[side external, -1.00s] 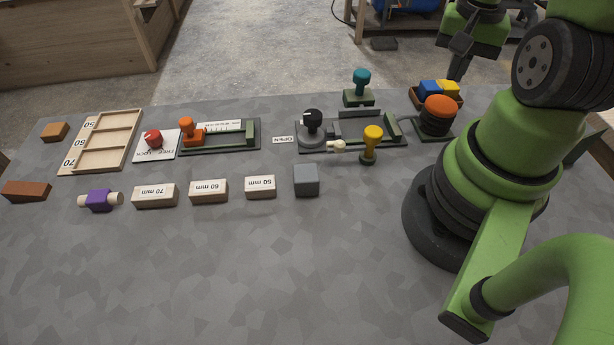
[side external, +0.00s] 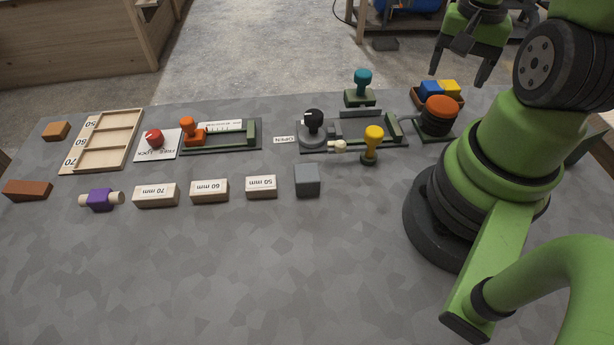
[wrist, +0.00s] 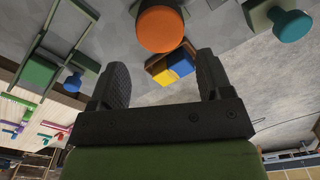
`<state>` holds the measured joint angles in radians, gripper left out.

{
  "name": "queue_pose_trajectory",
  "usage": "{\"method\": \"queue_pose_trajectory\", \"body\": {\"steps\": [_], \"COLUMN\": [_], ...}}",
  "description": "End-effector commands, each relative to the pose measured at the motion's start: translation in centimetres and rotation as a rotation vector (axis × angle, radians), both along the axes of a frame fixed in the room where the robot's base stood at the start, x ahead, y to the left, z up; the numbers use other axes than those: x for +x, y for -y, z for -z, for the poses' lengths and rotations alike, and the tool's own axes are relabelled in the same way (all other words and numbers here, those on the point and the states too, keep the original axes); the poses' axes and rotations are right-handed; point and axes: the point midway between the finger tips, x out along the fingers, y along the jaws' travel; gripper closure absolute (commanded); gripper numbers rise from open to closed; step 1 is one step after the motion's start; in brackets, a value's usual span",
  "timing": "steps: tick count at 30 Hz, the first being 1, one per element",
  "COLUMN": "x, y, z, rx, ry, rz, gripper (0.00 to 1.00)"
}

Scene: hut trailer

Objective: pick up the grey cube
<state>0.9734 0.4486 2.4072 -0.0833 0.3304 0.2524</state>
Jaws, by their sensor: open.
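The grey cube (side external: 307,180) sits on the grey table in the side external view, at the right end of the row of labelled blocks. My gripper (side external: 462,68) is open and empty at the upper right, raised above the far edge of the table and well apart from the cube. In the wrist view my gripper (wrist: 160,75) shows two dark fingers spread apart with nothing between them touching. The grey cube is not visible in the wrist view.
Left of the cube lie blocks marked 50 mm (side external: 261,187), 60 mm (side external: 209,191) and 70 mm (side external: 156,195). Behind it stand a yellow-topped knob (side external: 373,135), a black-knobbed fixture (side external: 313,118) and an orange button (side external: 440,108). The table's front is clear.

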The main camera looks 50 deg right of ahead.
Motion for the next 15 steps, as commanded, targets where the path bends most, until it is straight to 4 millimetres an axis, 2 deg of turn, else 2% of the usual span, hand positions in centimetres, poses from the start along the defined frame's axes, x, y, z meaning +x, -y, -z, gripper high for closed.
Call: {"method": "queue_pose_trajectory", "body": {"steps": [5, 8, 11, 15], "x": [0.8, 2.9, 5.9, 9.7], "y": [-0.4, -1.7, -4.4, -9.7], "z": [0.0, 0.1, 0.2, 0.3], "rx": [0.0, -0.001, 0.0, -0.001], "ry": [0.0, 0.001, 0.0, 0.001], "rz": [-0.02, -0.069, -0.142, -0.252], "gripper": [0.28, 0.28, 0.28, 0.28]}}
